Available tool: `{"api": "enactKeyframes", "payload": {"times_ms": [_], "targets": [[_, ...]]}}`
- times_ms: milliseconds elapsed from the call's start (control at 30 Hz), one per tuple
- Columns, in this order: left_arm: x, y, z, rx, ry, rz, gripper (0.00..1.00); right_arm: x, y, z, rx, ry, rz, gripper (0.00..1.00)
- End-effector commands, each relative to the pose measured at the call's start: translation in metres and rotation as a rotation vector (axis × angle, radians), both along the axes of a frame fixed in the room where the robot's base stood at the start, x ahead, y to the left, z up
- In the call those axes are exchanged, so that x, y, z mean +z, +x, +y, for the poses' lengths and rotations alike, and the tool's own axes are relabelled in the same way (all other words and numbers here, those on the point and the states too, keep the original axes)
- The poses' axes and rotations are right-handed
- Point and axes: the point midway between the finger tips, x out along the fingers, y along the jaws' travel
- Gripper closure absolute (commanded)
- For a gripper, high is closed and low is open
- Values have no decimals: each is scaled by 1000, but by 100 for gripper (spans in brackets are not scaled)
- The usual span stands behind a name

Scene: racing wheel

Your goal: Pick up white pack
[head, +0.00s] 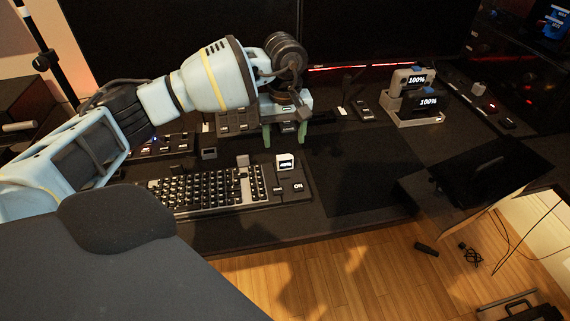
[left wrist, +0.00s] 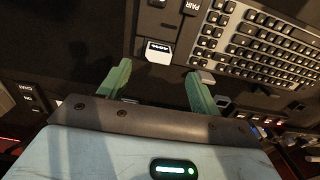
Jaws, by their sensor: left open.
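A small white pack (head: 285,162) with a dark label stands on the dark desk, just right of the keyboard. It also shows in the left wrist view (left wrist: 158,52), between and just beyond the fingertips. My left gripper (head: 286,138) has two green fingers pointing down. It is open and empty, on the far side of the pack in the head view. The wrist view shows a clear gap between the fingers (left wrist: 158,74). I see no contact with the pack. My right gripper is not in view.
A keyboard (head: 205,190) lies left of the pack. Two devices marked 100% sit in a grey holder (head: 418,117) at the back right. A dark mat (head: 365,170) leaves free room right of the pack. A dark padded shape (head: 115,220) fills the lower left.

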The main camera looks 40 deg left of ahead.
Motion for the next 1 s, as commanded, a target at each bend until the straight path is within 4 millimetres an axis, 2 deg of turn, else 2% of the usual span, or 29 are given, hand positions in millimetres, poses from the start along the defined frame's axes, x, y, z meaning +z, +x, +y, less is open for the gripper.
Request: {"api": "enactKeyframes", "payload": {"times_ms": [267,467,800,1000], "targets": [[-24,0,-1,1,-3,3,36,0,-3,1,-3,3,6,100],[-29,0,-1,1,-4,1,36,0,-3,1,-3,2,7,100],[-71,0,-2,2,-4,1,36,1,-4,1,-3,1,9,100],[-78,0,-2,1,-4,0,36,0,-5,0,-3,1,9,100]]}}
